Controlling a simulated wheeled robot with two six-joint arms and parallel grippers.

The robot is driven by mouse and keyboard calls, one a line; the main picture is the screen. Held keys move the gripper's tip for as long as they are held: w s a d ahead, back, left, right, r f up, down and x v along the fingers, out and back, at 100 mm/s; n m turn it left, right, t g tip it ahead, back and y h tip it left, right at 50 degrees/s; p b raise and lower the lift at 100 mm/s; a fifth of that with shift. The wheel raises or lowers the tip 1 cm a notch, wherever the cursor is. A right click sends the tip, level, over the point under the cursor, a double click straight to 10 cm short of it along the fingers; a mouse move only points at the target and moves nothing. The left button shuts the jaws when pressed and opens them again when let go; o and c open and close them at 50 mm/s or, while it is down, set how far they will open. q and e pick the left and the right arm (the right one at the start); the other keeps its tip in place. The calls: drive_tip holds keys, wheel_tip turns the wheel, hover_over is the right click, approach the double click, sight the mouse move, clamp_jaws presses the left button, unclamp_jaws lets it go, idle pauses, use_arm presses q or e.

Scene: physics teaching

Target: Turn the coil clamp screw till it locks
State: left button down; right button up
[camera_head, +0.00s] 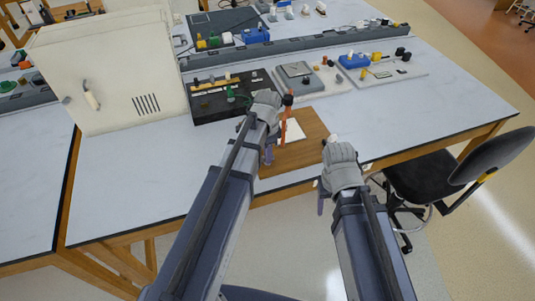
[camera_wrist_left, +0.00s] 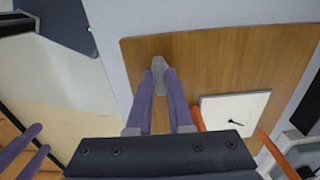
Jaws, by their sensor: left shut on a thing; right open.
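My left gripper (camera_head: 268,156) is over the wooden board (camera_head: 308,152), beside an orange upright part (camera_head: 284,128). In the left wrist view its fingers (camera_wrist_left: 160,78) close together on a small grey piece (camera_wrist_left: 158,64), which looks like the coil clamp screw. Orange curved parts (camera_wrist_left: 270,145), perhaps the coil, flank a white plate with a black needle mark (camera_wrist_left: 235,110). My right gripper (camera_head: 320,204) is open and empty off the table's front edge; its parted fingers also show in the left wrist view (camera_wrist_left: 20,150).
A black apparatus box (camera_head: 215,104) with a green part stands behind the board. A large cream cabinet (camera_head: 110,70) is at the left. Grey and white boards with instruments (camera_head: 310,80) lie further right. A black chair (camera_head: 425,175) stands at the right front. The table's right front is clear.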

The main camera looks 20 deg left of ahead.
use_arm(q)
drive_tip(key=c, duration=0.8)
unclamp_jaws()
wheel_tip(320, 180, up, 8)
drive_tip(key=p, duration=0.8)
drive_tip(key=shift+f, duration=0.1)
